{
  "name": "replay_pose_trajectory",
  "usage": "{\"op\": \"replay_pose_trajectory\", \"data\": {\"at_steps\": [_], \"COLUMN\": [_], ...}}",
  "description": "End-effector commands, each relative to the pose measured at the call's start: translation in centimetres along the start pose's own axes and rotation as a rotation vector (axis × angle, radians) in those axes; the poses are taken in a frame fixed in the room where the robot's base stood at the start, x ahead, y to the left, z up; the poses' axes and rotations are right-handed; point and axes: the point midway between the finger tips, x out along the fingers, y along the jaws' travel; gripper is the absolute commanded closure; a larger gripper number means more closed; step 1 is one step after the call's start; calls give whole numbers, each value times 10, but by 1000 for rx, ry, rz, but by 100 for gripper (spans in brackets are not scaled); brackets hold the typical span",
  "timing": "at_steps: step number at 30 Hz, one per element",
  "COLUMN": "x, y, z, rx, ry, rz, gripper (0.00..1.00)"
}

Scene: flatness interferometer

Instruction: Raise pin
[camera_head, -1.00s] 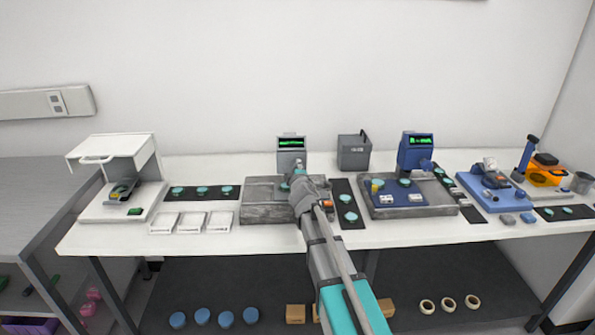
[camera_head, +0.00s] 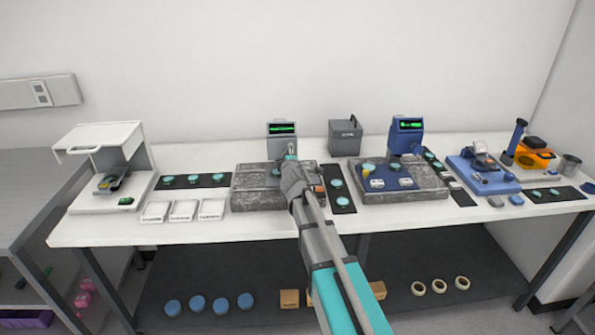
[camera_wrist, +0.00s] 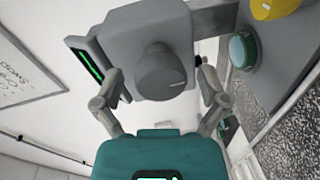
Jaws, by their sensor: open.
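A grey gauge head with a green-lit display (camera_head: 282,129) stands at the back of the left grey granite plate (camera_head: 250,202). In the wrist view its grey housing carries a round grey knob (camera_wrist: 160,73), which faces me. My gripper (camera_wrist: 161,84) is open, with one finger on each side of the knob and gaps visible on both sides. In the head view my gripper (camera_head: 291,153) is just in front of the gauge head, and the arm hides part of the plate. I cannot make out a separate pin.
In the wrist view, a teal disc (camera_wrist: 243,51) and a yellow piece (camera_wrist: 275,8) sit close on the right. A blue gauge (camera_head: 407,134) stands on the right granite plate. Black mats with teal discs, white trays and a grey box (camera_head: 345,135) occupy the bench.

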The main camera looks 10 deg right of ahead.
Motion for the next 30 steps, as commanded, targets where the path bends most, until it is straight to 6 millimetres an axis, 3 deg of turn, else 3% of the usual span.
{"op": "replay_pose_trajectory", "data": {"at_steps": [11,30], "x": [0,0], "y": [0,-2], "z": [0,-1], "rx": [-170,-848], "ry": [-18,-93], "rz": [-2,-14], "gripper": [7,7]}}
